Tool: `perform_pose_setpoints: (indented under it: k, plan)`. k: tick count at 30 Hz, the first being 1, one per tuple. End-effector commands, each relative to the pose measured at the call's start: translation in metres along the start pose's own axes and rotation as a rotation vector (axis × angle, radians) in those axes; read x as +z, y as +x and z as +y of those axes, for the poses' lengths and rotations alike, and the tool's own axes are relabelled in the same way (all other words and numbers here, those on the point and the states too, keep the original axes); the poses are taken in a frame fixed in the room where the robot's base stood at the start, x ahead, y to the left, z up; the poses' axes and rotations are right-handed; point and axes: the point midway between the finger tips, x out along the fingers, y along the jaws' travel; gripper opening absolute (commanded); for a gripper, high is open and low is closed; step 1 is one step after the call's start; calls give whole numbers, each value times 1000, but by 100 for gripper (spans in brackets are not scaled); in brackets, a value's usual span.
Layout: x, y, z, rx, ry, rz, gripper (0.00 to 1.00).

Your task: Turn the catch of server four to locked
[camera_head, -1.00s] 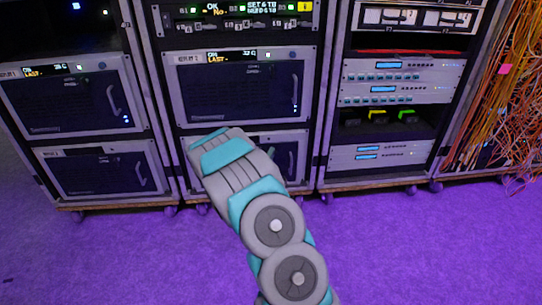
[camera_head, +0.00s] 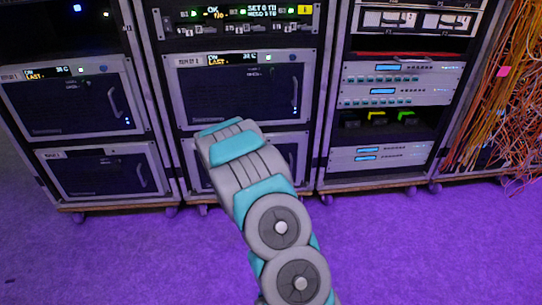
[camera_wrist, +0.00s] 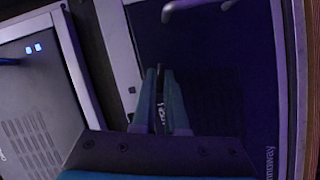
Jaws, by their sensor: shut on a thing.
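The lower middle server (camera_head: 292,150) is mostly hidden behind my arm in the head view, and its label cannot be read there. In the wrist view its dark door (camera_wrist: 225,70) fills the right half, with a grey handle (camera_wrist: 190,8) at the top. My gripper (camera_wrist: 162,75) is in front of the left edge of that door, its fingers nearly together on a small dark catch (camera_wrist: 160,108) with pale lettering too small to read. Most of the catch is hidden by the fingers, so its turn cannot be told. In the head view my gripper is hidden behind my arm.
The upper middle server (camera_head: 240,90) is just above my arm. Two more servers stand in the left rack (camera_head: 75,95). The right rack (camera_head: 390,155) holds several panels, with loose orange cables (camera_head: 500,120) beyond it. The purple floor (camera_head: 420,250) is clear.

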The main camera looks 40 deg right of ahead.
Motion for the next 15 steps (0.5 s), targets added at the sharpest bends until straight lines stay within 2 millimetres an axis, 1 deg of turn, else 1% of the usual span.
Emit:
perform_pose_setpoints:
  k: [1,15]
  plan:
    - [0,0,3,-16,42,-1,0]
    - [3,0,2,-189,455,-4,0]
